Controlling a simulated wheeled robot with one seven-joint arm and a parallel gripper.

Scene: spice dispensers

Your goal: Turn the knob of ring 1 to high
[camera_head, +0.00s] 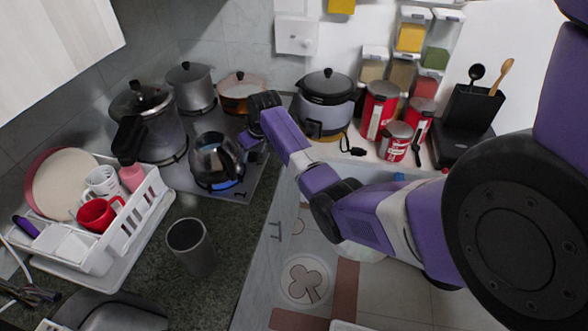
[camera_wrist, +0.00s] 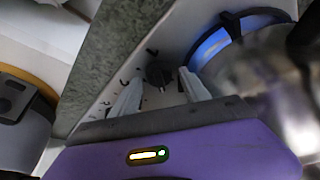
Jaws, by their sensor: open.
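My gripper (camera_wrist: 159,78) is open in the wrist view. Its two pale fingers point toward a dark round knob (camera_wrist: 158,72) on the light hob panel, one finger on each side of it in the picture. I cannot tell whether they touch it. Small dark marks lie on the panel around the knob. No label naming ring 1 can be read. In the head view my gripper (camera_head: 253,145) is at the hob's right edge, beside a glass kettle, and the knobs are hidden. The hob (camera_head: 232,193) carries several vessels.
The glass kettle (camera_head: 214,164) has a blue glow at its base and is close to my gripper. Pots (camera_head: 192,88) stand behind it. A grey cup (camera_head: 191,246) and dish rack (camera_head: 150,212) are at left. A rice cooker (camera_head: 326,100) and red tins (camera_head: 378,108) are at right.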

